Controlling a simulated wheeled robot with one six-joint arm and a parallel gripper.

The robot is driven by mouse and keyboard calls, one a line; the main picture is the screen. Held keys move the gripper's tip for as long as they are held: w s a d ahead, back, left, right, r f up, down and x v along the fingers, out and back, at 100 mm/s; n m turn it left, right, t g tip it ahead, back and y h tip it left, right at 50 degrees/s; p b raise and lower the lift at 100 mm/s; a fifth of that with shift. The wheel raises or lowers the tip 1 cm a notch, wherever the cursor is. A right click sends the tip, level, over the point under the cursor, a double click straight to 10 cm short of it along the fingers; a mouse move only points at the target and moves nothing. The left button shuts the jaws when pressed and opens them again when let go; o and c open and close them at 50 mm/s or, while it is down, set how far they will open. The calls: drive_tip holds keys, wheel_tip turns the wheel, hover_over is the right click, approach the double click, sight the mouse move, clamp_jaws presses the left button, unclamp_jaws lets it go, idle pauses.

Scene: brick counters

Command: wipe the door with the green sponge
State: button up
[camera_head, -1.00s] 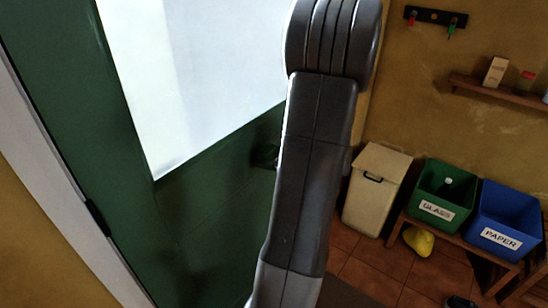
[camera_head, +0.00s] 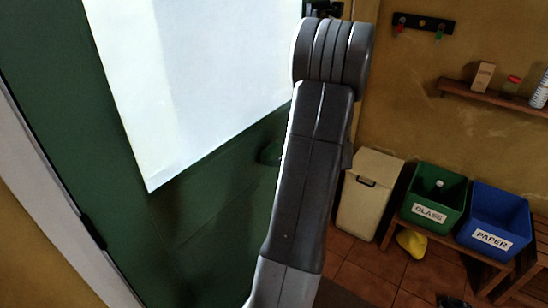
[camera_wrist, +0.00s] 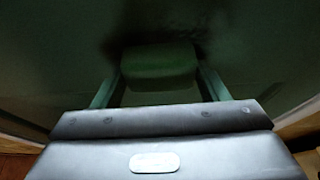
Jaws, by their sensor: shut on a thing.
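The green door (camera_head: 215,215), with a large bright pane (camera_head: 200,80) in its upper part, fills the left of the head view. The door's dark green surface (camera_wrist: 50,50) also fills most of the wrist view. In the wrist view my gripper (camera_wrist: 158,75) is shut on the green sponge (camera_wrist: 158,65), with one finger at each side of it. The sponge is close to the door and a dark shadow lies around it; I cannot tell whether it touches. In the head view my arm stands in front of the door's right edge, and the gripper and sponge are hidden.
A cream bin (camera_head: 368,200), a green glass crate (camera_head: 435,195) and a blue paper crate (camera_head: 497,222) stand at the right, the crates on a low bench. A yellow item (camera_head: 411,243) lies by the bench. A shelf (camera_head: 490,100) and a hook rail (camera_head: 423,23) are on the wall.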

drive_tip(key=shift+w+d+r+p, duration=0.25)
drive_tip(key=shift+w+d+p, duration=0.4)
drive_tip(key=shift+w, duration=0.4)
drive_tip(key=shift+w+d+r+p, duration=0.3)
drive_tip(key=shift+w+d+p, duration=0.1)
drive_tip(key=shift+w+d, duration=0.55)
drive_tip(key=shift+w+d+r+p, duration=0.25)
drive_tip(key=shift+w+d+p, duration=0.35)
drive_tip(key=shift+w, duration=0.5)
drive_tip(key=shift+s+a+b, duration=0.35)
drive_tip(key=shift+s+a, duration=0.95)
drive_tip(key=shift+s, duration=0.55)
drive_tip(key=shift+s+a+b, duration=0.4)
drive_tip(key=shift+s+a, duration=0.9)
drive_tip(key=shift+s, duration=0.55)
drive_tip(key=shift+s+a+b, duration=0.35)
drive_tip(key=shift+s+a, duration=0.95)
drive_tip(key=shift+s, duration=0.55)
drive_tip(key=shift+s+a, duration=0.1)
drive_tip(key=shift+r+p, duration=0.75)
drive_tip(key=shift+r, duration=0.05)
drive_tip(key=shift+w+d+f+p, duration=0.1)
drive_tip(key=shift+w+d+p, duration=0.4)
drive_tip(key=shift+w+d, duration=1.1)
drive_tip(key=shift+w+d+r+p, duration=0.1)
drive_tip(key=shift+w+d+p, duration=0.4)
drive_tip(key=shift+w+d, duration=1.15)
drive_tip(key=shift+w+d+f+p, duration=0.1)
drive_tip(key=shift+w+d+p, duration=0.6)
drive_tip(key=shift+w, duration=1.65)
